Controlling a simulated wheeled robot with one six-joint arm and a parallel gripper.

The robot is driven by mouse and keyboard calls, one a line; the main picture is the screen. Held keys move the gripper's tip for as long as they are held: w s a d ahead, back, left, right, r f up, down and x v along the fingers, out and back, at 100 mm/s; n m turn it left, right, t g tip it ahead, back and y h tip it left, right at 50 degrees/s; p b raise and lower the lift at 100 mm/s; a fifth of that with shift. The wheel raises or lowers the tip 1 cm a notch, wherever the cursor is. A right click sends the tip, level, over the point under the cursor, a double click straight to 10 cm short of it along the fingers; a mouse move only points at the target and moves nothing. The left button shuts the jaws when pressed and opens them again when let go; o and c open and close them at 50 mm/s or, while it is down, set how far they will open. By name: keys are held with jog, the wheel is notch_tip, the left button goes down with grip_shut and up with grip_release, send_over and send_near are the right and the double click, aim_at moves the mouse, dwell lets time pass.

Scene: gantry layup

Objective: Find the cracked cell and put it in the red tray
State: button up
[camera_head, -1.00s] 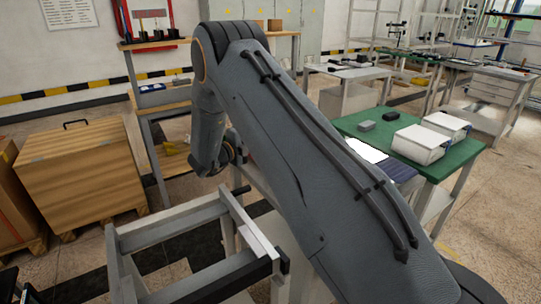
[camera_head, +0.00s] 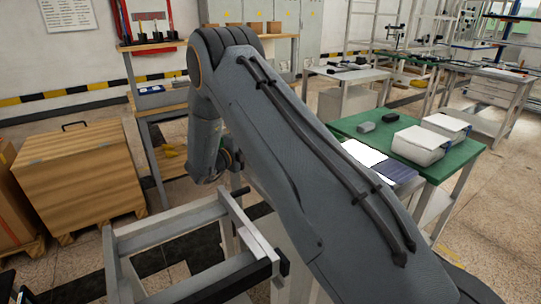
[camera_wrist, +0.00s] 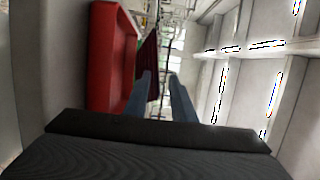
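The red tray (camera_wrist: 112,60) shows at the left of the wrist view, turned on its side by the camera's tilt; it is not visible in the head view. A dark maroon ribbed sheet (camera_wrist: 148,62) stands out beyond it, near my left finger; I cannot tell whether it is a cell. My gripper (camera_wrist: 160,78) has its two fingers apart, with no object clearly between them. In the head view my arm hides the gripper. A dark blue panel (camera_head: 399,172) lies at the near edge of the green table beside a white sheet (camera_head: 363,152). No crack can be made out.
The green table (camera_head: 463,158) carries two white boxes (camera_head: 420,147) and small grey and black blocks. A grey metal frame (camera_head: 180,232) stands in front. Wooden crates (camera_head: 80,172) stand at left, and a shelf (camera_head: 170,105) behind my arm.

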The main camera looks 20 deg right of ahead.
jog(key=b+v, duration=0.1)
jog(key=v, duration=0.6)
jog(key=shift+w+a, duration=0.15)
jog(key=shift+w, duration=0.15)
jog(key=w+a+r+n+t+y+p, duration=0.1)
jog(key=a+r+n+t+y+p, duration=0.15)
jog(key=r+n+y, duration=0.3)
jog(key=w+a+r+n+t+y+p, duration=0.1)
jog(key=r+n+t+y+p, duration=0.1)
jog(key=r+n+y+p, duration=0.3)
jog(key=s+a+r+n+y+p, duration=0.2)
jog(key=s+n+y, duration=0.1)
jog(key=s+n, duration=0.3)
jog(key=s+d+r+n+g+y+p, duration=0.1)
jog(key=s+n+g+p, duration=0.3)
jog(key=s, duration=1.3)
jog(key=s+d+r+n+g+y+p, duration=0.1)
jog(key=s+n+g, duration=0.5)
jog(key=s, duration=1.2)
jog(key=r+n+p, duration=0.1)
jog(key=n+p, duration=0.1)
jog(key=n, duration=0.2)
jog(key=shift+d+r+y+p, duration=0.2)
jog(key=shift+d+y+p, duration=0.1)
jog(key=shift+y+p, duration=0.05)
